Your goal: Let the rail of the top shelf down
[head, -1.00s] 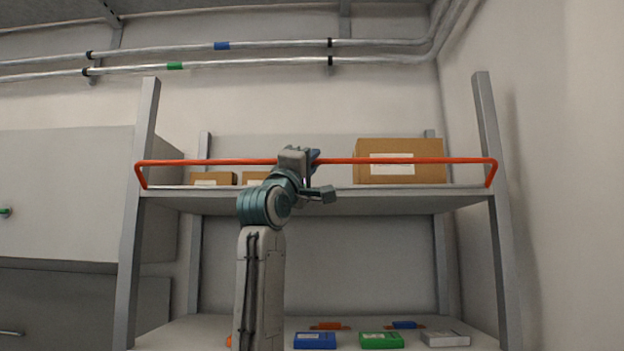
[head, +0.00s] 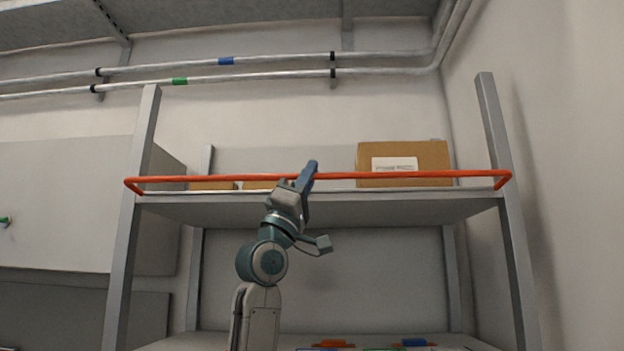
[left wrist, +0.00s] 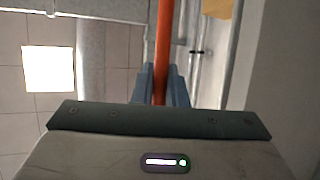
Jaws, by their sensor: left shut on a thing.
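The orange rail (head: 430,174) runs across the front of the top shelf (head: 400,205), a little above the shelf's front edge. Short bent arms at both ends join it to the posts, and it leans out toward me. My left gripper (head: 309,176) is shut on the rail near its middle. In the left wrist view the rail (left wrist: 163,45) passes between the two blue fingers (left wrist: 161,85). My right gripper is not in view.
A large cardboard box (head: 402,163) stands on the top shelf at right; low boxes (head: 212,185) sit at left, partly behind the rail. Coloured items (head: 414,342) lie on the lower shelf. A wall is close on the right, a grey cabinet (head: 70,205) on the left.

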